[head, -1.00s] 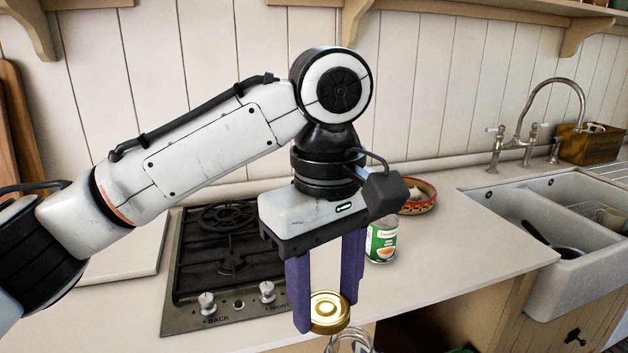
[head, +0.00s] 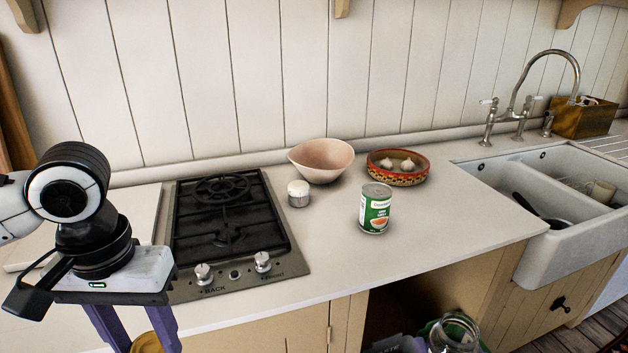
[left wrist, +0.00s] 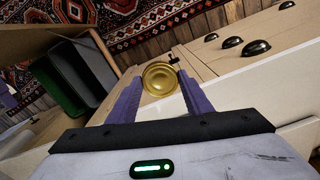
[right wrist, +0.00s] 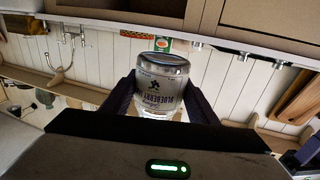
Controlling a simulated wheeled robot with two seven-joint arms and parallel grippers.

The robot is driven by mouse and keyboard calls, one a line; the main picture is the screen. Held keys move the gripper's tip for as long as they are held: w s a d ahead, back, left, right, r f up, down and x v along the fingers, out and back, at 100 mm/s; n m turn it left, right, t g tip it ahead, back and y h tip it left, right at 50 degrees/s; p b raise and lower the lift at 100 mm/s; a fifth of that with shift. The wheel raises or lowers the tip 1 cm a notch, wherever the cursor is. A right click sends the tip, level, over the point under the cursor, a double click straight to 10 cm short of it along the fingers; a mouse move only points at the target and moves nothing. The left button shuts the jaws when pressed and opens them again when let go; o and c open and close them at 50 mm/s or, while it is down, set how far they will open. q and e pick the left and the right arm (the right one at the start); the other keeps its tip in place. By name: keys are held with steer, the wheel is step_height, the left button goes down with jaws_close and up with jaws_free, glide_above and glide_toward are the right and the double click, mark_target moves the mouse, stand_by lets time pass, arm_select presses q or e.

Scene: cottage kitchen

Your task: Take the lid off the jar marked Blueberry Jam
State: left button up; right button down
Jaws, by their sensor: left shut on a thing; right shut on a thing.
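The gold lid (left wrist: 159,79) is between the purple fingers of my left gripper (left wrist: 155,90), which is shut on it. In the head view this gripper (head: 133,335) is at the lower left, with the lid (head: 147,343) partly cut off by the frame edge. The glass jar (head: 455,333) shows at the bottom edge of the head view, its top uncovered, well apart from the lid. In the right wrist view the jar (right wrist: 165,72), labelled Blueberry upside down in the picture, is held between the dark fingers of my right gripper (right wrist: 160,95).
A stove (head: 225,225) is in the counter at left. A small white-topped jar (head: 298,194), a green-labelled can (head: 375,210), a pink bowl (head: 321,161) and a patterned dish of garlic (head: 398,168) stand on the counter. The sink (head: 560,200) is at right. The front counter is clear.

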mark_target(464, 331)
steer(key=shift+n, duration=0.3)
steer(key=w+d, duration=0.1)
steer(key=w+d+f, duration=0.1)
steer(key=w+d, duration=0.1)
steer(key=w+d+f, duration=0.1)
steer(key=w+d, duration=0.1)
steer(key=shift+w, duration=0.15)
steer(key=w+d, duration=0.5)
steer(key=d, duration=0.3)
steer(key=shift+w+d+r, duration=0.15)
steer(key=shift+w+r, duration=0.2)
steer(key=shift+r, duration=0.05)
